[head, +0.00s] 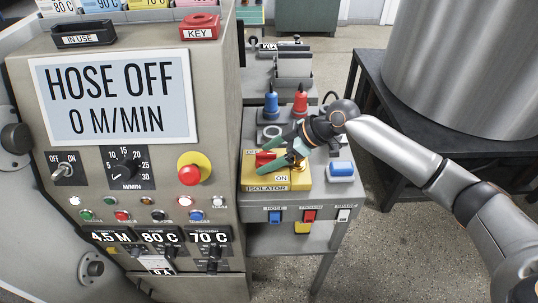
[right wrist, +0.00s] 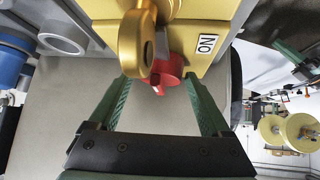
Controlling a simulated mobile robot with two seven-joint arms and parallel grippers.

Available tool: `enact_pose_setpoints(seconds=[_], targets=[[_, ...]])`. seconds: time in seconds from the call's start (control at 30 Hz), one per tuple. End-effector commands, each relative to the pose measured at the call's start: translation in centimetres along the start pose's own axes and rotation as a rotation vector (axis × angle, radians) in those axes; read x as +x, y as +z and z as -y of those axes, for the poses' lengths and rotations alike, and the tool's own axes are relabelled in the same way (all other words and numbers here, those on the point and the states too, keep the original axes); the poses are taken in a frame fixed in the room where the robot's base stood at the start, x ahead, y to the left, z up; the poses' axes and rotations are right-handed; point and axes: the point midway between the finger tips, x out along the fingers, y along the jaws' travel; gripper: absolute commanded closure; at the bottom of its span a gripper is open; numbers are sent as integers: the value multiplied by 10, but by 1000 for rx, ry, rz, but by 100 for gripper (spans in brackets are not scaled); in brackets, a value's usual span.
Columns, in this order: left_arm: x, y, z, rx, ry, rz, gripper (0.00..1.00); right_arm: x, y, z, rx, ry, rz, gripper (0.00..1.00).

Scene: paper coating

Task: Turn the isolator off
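The isolator (head: 298,180) is a yellow box on the grey bench, labelled ISOLATOR, with an ON label on its front. Its red handle (head: 264,158) sticks out at the box's left. My right gripper (head: 273,156) reaches in from the right, its green fingers open around the handle. In the right wrist view the red handle (right wrist: 168,72) sits between the spread fingertips (right wrist: 156,85), with gaps showing on both sides. A yellow ring-shaped tab (right wrist: 137,45) hangs beside it. My left gripper is not in view.
A control cabinet with a HOSE OFF panel (head: 115,98) stands at the left, close to the isolator. Blue (head: 271,103) and red (head: 300,101) bottle-like items stand behind my gripper. A large metal drum (head: 465,65) stands at the right.

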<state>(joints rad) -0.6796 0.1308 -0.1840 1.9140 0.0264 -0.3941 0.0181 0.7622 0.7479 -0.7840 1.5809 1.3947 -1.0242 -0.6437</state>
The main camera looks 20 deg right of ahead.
Motion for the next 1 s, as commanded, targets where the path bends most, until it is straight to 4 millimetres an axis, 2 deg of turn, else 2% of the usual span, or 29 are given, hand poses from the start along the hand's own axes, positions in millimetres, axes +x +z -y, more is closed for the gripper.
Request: enact_pose_setpoints(seconds=[0.07, 0.7, 1.0], targets=[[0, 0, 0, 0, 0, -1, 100, 0, 0, 0, 0, 0, 0, 28], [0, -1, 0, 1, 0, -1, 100, 0, 0, 0, 0, 1, 1, 100], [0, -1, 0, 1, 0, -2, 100, 0, 0, 0, 0, 1, 1, 100]])
